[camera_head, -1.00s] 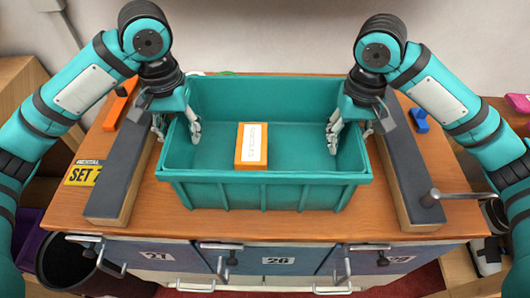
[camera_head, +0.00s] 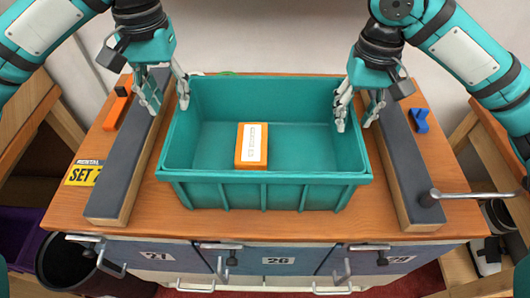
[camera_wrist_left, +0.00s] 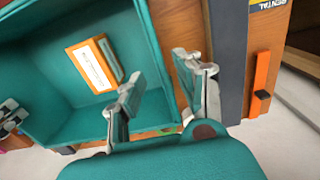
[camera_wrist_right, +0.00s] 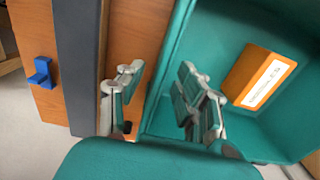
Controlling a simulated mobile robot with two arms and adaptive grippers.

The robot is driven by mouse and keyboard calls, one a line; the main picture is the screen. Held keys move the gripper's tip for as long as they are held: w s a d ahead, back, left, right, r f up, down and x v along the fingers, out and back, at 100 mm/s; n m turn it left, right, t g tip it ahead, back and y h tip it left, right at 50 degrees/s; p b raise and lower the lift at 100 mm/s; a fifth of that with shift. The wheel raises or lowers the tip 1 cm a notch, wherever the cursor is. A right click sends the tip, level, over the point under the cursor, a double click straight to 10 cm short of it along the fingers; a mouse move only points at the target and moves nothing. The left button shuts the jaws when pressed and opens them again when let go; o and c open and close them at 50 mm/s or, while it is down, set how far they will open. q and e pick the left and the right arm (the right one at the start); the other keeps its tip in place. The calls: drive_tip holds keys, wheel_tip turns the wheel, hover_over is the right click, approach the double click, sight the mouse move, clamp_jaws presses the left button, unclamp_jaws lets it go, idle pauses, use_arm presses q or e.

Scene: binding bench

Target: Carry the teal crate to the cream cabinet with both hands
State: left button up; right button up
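The teal crate (camera_head: 265,187) stands upright on the bench between two dark-topped rails, with an orange box with a white label (camera_head: 243,157) inside it. My left gripper (camera_head: 168,100) is open at the crate's left wall, one finger on each side of the wall line. The left wrist view shows this gripper (camera_wrist_left: 160,95) with a gap between the fingers and the crate wall. My right gripper (camera_head: 357,118) is open at the right wall in the same way; its wrist view (camera_wrist_right: 162,95) shows the fingers apart. Both appear near or above rim height. I cannot identify the cream cabinet.
The wooden bench (camera_head: 290,224) has numbered blue drawers below. A left rail (camera_head: 125,160) and a right rail (camera_head: 397,160) flank the crate; a metal handle (camera_head: 470,195) sticks out at right. Blue (camera_head: 419,121) and orange (camera_head: 118,108) pieces lie outside the rails. A dark bin (camera_head: 70,262) stands front left.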

wheel_tip(320, 180, up, 5)
idle(0.7)
